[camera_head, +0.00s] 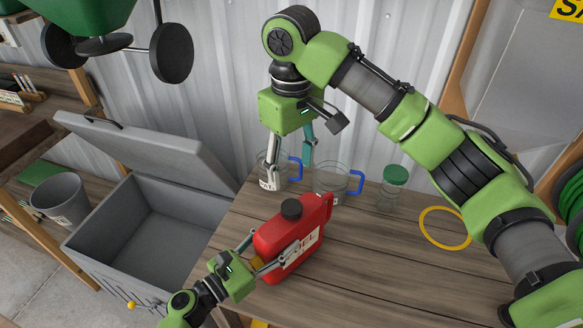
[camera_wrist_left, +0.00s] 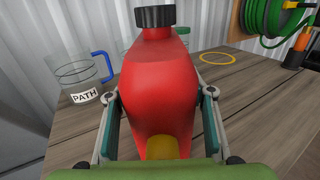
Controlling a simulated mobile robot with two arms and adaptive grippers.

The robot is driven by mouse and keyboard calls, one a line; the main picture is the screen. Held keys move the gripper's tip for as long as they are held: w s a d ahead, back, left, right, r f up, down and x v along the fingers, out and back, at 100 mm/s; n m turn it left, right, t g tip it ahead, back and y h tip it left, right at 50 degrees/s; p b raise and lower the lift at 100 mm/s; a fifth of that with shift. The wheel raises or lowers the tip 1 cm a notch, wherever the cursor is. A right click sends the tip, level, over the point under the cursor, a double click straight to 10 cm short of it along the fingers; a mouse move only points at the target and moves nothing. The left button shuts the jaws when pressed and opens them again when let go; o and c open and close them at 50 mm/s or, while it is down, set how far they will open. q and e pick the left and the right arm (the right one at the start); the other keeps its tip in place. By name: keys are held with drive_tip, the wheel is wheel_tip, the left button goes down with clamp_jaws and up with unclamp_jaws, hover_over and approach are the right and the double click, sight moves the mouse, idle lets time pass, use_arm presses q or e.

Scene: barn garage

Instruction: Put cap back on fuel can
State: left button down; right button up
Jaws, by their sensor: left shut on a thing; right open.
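The red fuel can (camera_head: 287,253) stands upright on the wooden table. A black cap (camera_head: 291,209) sits level on top of its neck; I cannot tell whether it is screwed tight. In the left wrist view the can (camera_wrist_left: 160,90) fills the middle, with the cap (camera_wrist_left: 155,16) at the top edge. My left gripper (camera_head: 268,252) is shut on the lower body of the can, one finger on each side. My right gripper (camera_head: 289,172) is open and empty, pointing down behind and above the cap, apart from it.
Glass jugs with blue handles (camera_head: 356,184) stand behind the can, close to the right gripper. A green-lidded jar (camera_head: 394,186) and a yellow ring (camera_head: 445,228) are to the right. An open grey chest (camera_head: 150,240) stands left of the table. The table's right front is clear.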

use_arm(q)
drive_tip(key=c, duration=0.9)
unclamp_jaws()
drive_tip(key=shift+s, duration=0.1)
drive_tip(key=v, duration=1.2)
drive_tip(key=shift+a, duration=0.1)
